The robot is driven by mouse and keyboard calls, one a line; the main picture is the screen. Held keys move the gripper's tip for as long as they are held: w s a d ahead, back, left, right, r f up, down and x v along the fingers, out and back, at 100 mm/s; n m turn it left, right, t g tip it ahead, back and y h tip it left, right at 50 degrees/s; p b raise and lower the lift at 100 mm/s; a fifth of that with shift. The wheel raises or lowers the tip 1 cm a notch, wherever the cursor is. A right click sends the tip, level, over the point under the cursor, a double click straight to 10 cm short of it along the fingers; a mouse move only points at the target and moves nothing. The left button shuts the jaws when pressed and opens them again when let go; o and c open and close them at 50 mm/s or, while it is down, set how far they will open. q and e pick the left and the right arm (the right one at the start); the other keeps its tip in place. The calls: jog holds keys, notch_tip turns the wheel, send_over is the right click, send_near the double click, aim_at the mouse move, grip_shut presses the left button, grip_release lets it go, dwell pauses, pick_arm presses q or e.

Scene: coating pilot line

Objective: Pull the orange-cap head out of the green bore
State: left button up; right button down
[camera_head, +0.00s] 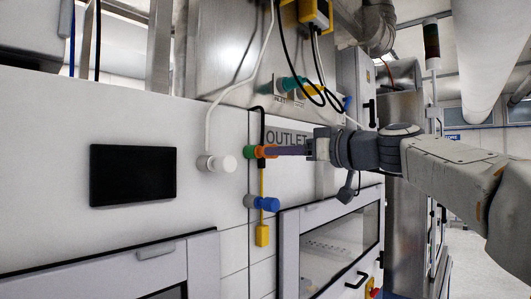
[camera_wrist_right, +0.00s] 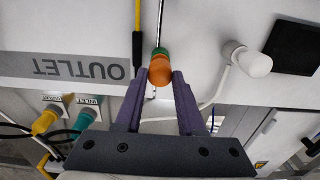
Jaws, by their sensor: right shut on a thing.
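The orange-cap head (camera_head: 261,152) sits at the green bore (camera_head: 249,152) on the white wall panel, beside the OUTLET label. In the right wrist view the orange cap (camera_wrist_right: 161,73) faces me with the green rim (camera_wrist_right: 160,50) just behind it. My right gripper (camera_head: 271,151) reaches in from the right, its purple fingers shut on the orange cap. In the right wrist view the fingertips (camera_wrist_right: 159,74) lie on either side of the cap. How deep the head sits in the bore is hidden. My left gripper is not in view.
A white plug (camera_head: 215,163) with a cable is left of the bore, and a blue plug (camera_head: 267,204) is below it. A yellow tag (camera_head: 262,235) hangs on a cord nearby. Teal (camera_head: 289,84) and yellow (camera_head: 310,90) plugs sit above. A black screen (camera_head: 133,175) is at left.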

jog(key=shift+b+v, duration=0.7)
jog(key=shift+v, duration=0.25)
jog(key=b+v, duration=0.2)
jog(key=v, duration=0.1)
jog(key=shift+s+d, duration=0.15)
jog(key=shift+d, duration=0.05)
dwell(0.5)
jog(key=shift+d, duration=0.1)
